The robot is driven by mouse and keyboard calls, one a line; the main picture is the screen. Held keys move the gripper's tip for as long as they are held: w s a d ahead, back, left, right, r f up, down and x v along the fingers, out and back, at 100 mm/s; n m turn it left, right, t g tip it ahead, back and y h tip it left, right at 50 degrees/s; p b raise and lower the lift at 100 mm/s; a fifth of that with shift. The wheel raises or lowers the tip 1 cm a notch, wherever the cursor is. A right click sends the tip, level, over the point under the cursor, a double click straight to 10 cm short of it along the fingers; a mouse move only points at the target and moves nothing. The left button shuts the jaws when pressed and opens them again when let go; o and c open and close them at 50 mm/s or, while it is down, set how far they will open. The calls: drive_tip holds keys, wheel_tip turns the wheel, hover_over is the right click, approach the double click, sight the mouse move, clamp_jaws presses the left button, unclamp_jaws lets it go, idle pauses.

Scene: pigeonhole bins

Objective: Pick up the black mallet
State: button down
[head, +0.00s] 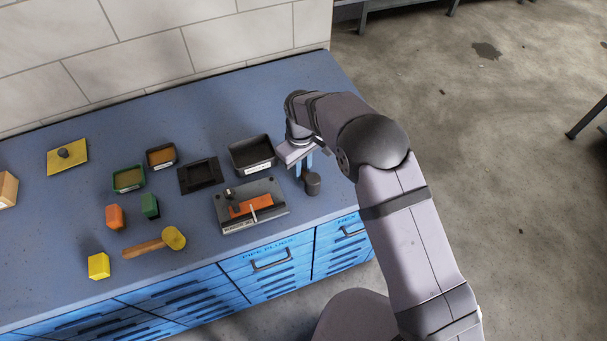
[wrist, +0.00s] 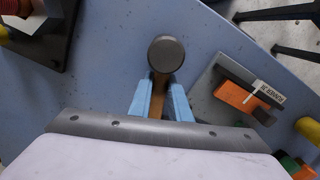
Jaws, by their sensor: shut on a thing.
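The black mallet (head: 312,184) shows in the head view at the right part of the blue bench, below my gripper (head: 304,165). In the wrist view the mallet's round dark head (wrist: 166,54) lies just beyond the fingertips, and its brown handle runs back between the two blue fingers of my gripper (wrist: 160,97). The fingers are shut on the handle. The rest of the handle is hidden behind the fingers and the wrist. I cannot tell whether the mallet touches the bench.
A grey fixture with an orange block (head: 250,206) stands left of the mallet, close by. A dark bin (head: 252,155), a black frame (head: 199,175) and a yellow-headed mallet (head: 172,238) lie farther left. The bench's right edge is near, with floor beyond.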

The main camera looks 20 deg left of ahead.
sight(304, 170)
wheel_tip(304, 170, up, 9)
drive_tip(key=shift+f+b, duration=0.1)
drive_tip(key=shift+b, duration=1.1)
drive_tip(key=shift+w+d+r+p, duration=0.3)
drive_tip(key=shift+r+p, duration=0.05)
drive_tip(key=shift+r, duration=0.25)
drive_tip(key=shift+m, duration=0.7)
drive_tip(key=w+d+p, duration=0.3)
drive_tip(key=w+d, duration=0.1)
drive_tip(key=d, duration=0.1)
drive_tip(key=w+d+p, duration=0.4)
drive_tip(key=d, duration=0.1)
drive_tip(key=w+d+p, duration=0.4)
drive_tip(key=w+d, duration=0.1)
drive_tip(key=shift+d+f, duration=0.15)
drive_tip(key=n, duration=0.1)
drive_tip(key=w+n, duration=0.1)
drive_tip(key=shift+w+r+n, duration=0.2)
drive_tip(key=shift+n, duration=0.2)
drive_tip(key=r+n, duration=0.1)
drive_tip(key=n, duration=0.6)
drive_tip(key=w+r+n, duration=0.1)
drive_tip(key=n, duration=0.6)
drive_tip(key=w+a+r+n, duration=0.1)
drive_tip(key=n, duration=0.6)
drive_tip(key=shift+w+a+r+n, duration=0.1)
drive_tip(key=shift+w+r+n, duration=0.05)
drive_tip(key=shift+r+n, duration=0.2)
